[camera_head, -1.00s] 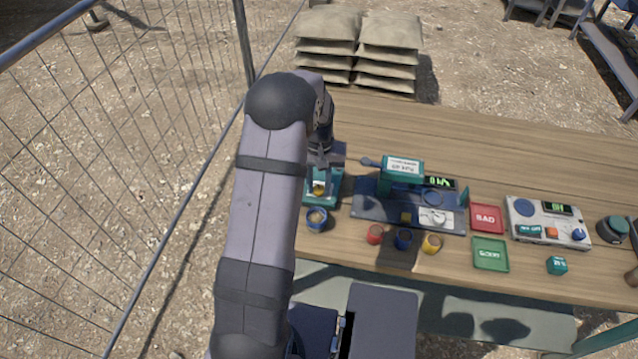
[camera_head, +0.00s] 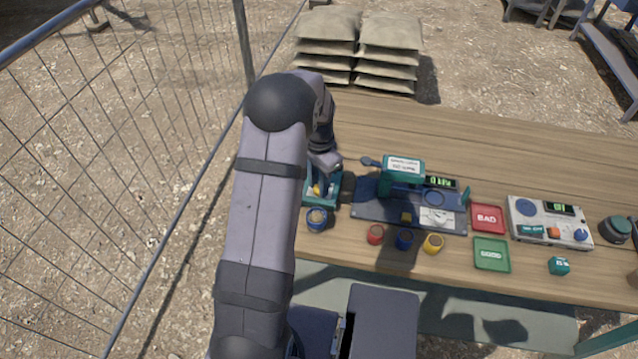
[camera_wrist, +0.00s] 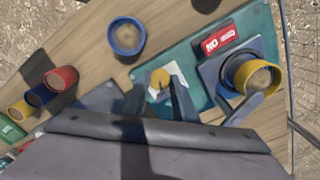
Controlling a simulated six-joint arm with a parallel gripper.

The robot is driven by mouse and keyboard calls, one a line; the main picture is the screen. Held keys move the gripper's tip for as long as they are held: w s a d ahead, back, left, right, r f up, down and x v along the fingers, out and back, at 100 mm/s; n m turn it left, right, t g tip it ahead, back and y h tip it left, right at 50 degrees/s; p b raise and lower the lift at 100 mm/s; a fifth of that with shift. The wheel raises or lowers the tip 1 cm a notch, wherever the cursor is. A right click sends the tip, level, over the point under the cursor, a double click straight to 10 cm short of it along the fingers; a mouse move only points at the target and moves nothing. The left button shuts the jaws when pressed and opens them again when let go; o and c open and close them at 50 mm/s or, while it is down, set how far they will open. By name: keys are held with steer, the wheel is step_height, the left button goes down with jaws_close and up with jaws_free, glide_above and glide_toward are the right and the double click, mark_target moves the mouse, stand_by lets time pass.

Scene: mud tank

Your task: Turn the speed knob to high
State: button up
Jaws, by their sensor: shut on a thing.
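The speed knob (camera_wrist: 161,77) is a small yellow knob on a white dial plate (camera_wrist: 152,92), set on a teal base (camera_wrist: 200,65). My gripper (camera_wrist: 160,88) has its two dark fingers on either side of the knob, shut on it. I cannot read the dial markings or tell the knob's setting. In the head view my gripper (camera_head: 318,186) is down at the teal base (camera_head: 311,200), and my arm partly hides it. A yellow cup of brown material (camera_wrist: 262,80) sits in a grey holder on the base.
A blue cup (camera_head: 317,218) stands beside the base. Red (camera_head: 375,234), blue (camera_head: 403,239) and yellow (camera_head: 433,243) cups stand to its right. A dark blue test stand (camera_head: 375,210), red tray (camera_head: 488,218) and green tray (camera_head: 491,254) lie further right. A wire fence (camera_head: 130,150) is on the left.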

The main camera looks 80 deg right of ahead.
steer(key=shift+d+r+m, duration=0.1)
steer(key=shift+m, duration=0.7)
steer(key=o, duration=1)
steer(key=shift+o, duration=0.2)
steer(key=shift+r+b, duration=1.2)
steer(key=shift+r, duration=2.45)
